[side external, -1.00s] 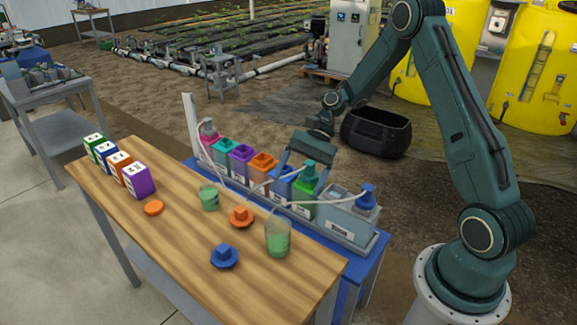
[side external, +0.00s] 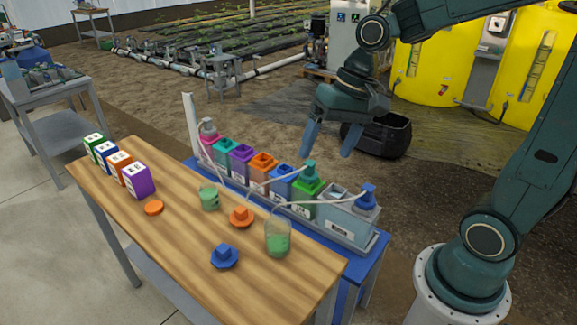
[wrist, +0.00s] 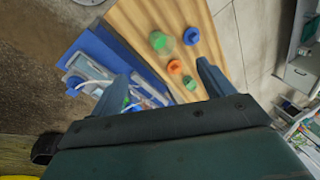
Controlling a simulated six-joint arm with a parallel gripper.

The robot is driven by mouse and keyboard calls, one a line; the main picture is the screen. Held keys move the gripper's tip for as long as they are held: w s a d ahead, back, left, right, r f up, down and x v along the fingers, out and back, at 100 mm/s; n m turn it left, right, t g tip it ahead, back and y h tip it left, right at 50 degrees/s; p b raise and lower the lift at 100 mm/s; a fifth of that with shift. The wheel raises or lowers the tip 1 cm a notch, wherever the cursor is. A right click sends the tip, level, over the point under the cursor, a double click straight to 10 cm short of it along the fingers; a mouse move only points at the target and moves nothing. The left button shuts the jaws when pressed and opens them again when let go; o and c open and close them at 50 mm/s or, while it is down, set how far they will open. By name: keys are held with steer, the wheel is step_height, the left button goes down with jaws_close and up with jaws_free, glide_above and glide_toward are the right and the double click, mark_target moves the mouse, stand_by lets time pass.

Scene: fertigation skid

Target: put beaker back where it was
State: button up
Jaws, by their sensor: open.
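Two clear beakers with green liquid stand upright on the wooden bench. The larger beaker (side external: 278,240) is near the bench's right end, and the smaller beaker (side external: 209,198) is farther left. In the wrist view, the larger beaker (wrist: 159,41) is at the top and the smaller one (wrist: 189,83) sits beside a fingertip. My gripper (side external: 328,150) is open and empty, raised above and behind the bottle row, apart from both beakers. It also shows in the wrist view (wrist: 161,73).
An orange cap (side external: 241,216), blue cap (side external: 224,256) and orange disc (side external: 153,207) lie on the bench. Several coloured bottles, including a green one (side external: 305,193), stand on the blue stand with thin tubes over them. Numbered blocks (side external: 140,181) line the bench's left end.

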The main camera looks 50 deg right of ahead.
steer(key=s+r+n+t+h, duration=0.1)
steer(key=s+r+n, duration=0.1)
steer(key=s, duration=0.4)
steer(key=s+d+r+n+t+h, duration=0.1)
steer(key=s+r+n+t, duration=0.1)
steer(key=s, duration=0.4)
steer(key=shift+d+n+h, duration=0.3)
steer(key=shift+n+h, duration=0.1)
stand_by(0.4)
